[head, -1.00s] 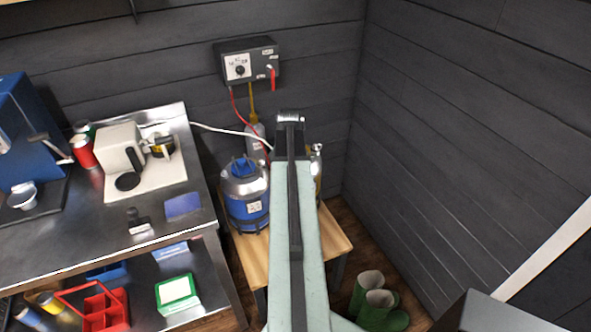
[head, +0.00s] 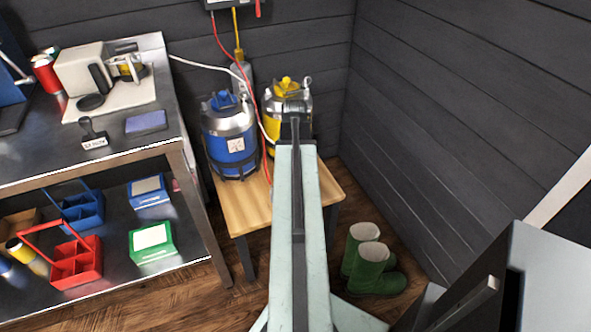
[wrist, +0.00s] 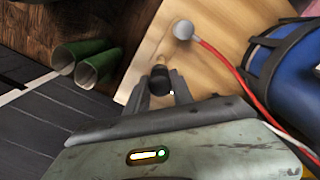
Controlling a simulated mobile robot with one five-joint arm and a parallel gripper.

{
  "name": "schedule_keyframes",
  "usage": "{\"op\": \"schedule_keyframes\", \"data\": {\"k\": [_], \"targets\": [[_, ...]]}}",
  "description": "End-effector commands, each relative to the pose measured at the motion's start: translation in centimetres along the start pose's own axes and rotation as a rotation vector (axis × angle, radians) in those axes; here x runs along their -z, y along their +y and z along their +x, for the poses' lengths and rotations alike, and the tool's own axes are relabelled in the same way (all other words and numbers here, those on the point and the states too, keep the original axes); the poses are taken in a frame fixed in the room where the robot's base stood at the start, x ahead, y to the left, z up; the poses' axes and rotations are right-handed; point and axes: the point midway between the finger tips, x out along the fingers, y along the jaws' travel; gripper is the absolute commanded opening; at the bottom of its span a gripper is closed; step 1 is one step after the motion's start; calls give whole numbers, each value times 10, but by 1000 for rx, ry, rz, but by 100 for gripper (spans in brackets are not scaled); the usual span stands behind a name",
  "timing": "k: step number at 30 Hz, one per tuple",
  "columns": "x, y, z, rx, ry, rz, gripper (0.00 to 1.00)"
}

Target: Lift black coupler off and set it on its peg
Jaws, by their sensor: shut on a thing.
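In the wrist view my gripper (wrist: 168,84) is shut on a short black cylinder, the black coupler (wrist: 160,78), held over the wooden stand. A round grey fitting (wrist: 183,30) on the end of a red hose (wrist: 222,62) shows beyond it, above the same stand. In the head view my arm covers my gripper and the coupler. The blue keg (head: 230,140) and the yellow-topped keg (head: 287,95) stand on the wooden stand (head: 247,208). I cannot make out the peg.
The control box (head: 232,3) is on the back wall, with the red hose hanging from it. Green boots (head: 372,262) stand on the floor right of the stand. A steel bench (head: 60,150) is at left, a grey cabinet (head: 535,280) at lower right.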

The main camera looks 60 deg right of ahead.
Motion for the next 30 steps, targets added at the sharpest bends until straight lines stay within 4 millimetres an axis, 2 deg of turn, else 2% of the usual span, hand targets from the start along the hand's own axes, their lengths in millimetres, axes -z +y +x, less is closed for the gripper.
{"op": "schedule_keyframes", "data": {"k": [13, 30], "targets": [[1, 1, 44, 0, 0, 2, 0], [1, 2, 48, 0, 0, 4, 0]]}}
